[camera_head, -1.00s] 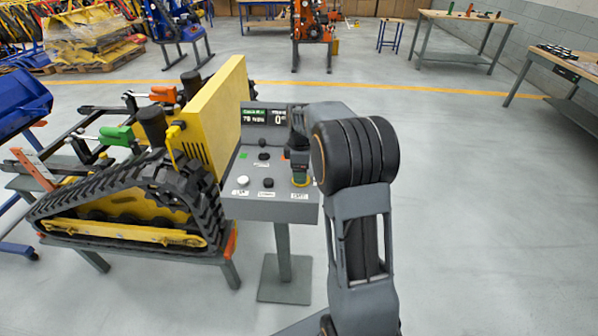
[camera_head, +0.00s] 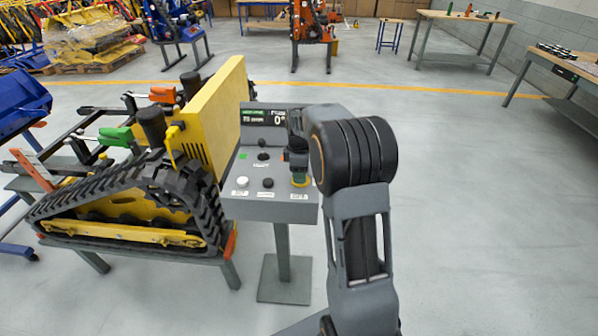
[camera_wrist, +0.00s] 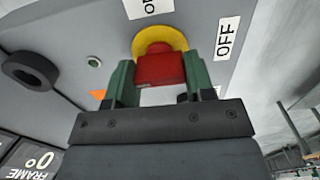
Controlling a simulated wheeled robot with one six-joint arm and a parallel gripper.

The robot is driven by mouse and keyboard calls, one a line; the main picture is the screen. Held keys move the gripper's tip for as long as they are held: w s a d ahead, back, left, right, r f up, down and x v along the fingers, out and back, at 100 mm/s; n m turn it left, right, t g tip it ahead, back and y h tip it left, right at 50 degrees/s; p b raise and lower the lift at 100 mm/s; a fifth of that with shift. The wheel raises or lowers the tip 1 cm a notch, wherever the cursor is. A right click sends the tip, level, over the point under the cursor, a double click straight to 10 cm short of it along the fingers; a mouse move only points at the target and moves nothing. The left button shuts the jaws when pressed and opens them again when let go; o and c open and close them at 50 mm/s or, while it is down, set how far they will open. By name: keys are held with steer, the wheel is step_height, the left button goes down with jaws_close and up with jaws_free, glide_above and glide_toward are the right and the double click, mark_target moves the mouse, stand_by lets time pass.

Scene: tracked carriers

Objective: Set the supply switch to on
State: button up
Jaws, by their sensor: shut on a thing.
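The supply switch (camera_wrist: 160,66) has a red handle on a yellow round plate, on the sloping grey panel. In the wrist view my gripper (camera_wrist: 160,76) has its green fingers on both sides of the red handle, shut on it. An OFF label (camera_wrist: 227,38) lies to the right of the switch. A partly cut-off label (camera_wrist: 150,7) starting with O lies above it. In the head view my gripper (camera_head: 299,171) is at the panel's right side, and only the yellow plate (camera_head: 300,183) shows below it. The handle's exact angle is hard to tell.
The grey control panel (camera_head: 256,208) on its post has a white button (camera_head: 242,182), black knobs (camera_head: 268,183) and a display (camera_head: 264,116). A tracked carrier (camera_head: 130,215) with a yellow plate stands close on the left.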

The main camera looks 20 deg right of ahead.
steer(key=m+p, duration=0.1)
steer(key=m, duration=0.3)
steer(key=shift+w+r, duration=0.1)
steer(key=shift+r, duration=0.05)
steer(key=m, duration=0.4)
steer(key=shift+d+m, duration=0.1)
steer(key=shift+m, duration=0.2)
steer(key=m+p, duration=0.1)
steer(key=m, duration=0.3)
steer(key=shift+m, duration=2.4)
steer(key=o, duration=0.7)
steer(key=shift+c, duration=0.2)
steer(key=shift+o, duration=1.3)
